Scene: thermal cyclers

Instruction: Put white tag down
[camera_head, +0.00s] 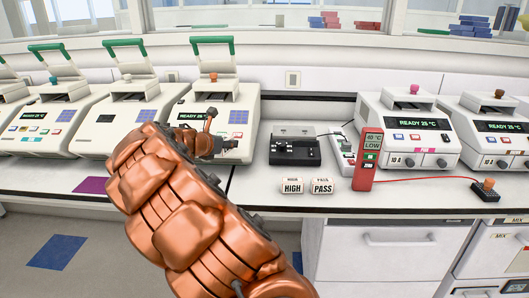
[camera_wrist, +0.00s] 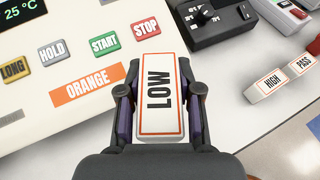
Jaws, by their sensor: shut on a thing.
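The white tag (camera_wrist: 159,95) is a white block with an orange border and the word LOW, seen in the wrist view. My gripper (camera_wrist: 160,92) is shut on it, with one finger on each side of the tag. In the head view my gripper (camera_head: 222,146) is at the front of the cycler with the orange knob (camera_head: 213,77), and the tag cannot be made out there. In the wrist view the tag is in front of that cycler's panel, right of its ORANGE label (camera_wrist: 87,84). I cannot tell whether the tag touches the bench.
HIGH (camera_head: 292,186) and PASS (camera_head: 321,186) tags stand on the bench (camera_head: 255,190). A dark device (camera_head: 295,150) is behind them. A red meter reading LOW (camera_head: 367,160) stands to the right, its red cable crossing the bench. Bare bench lies left of the HIGH tag.

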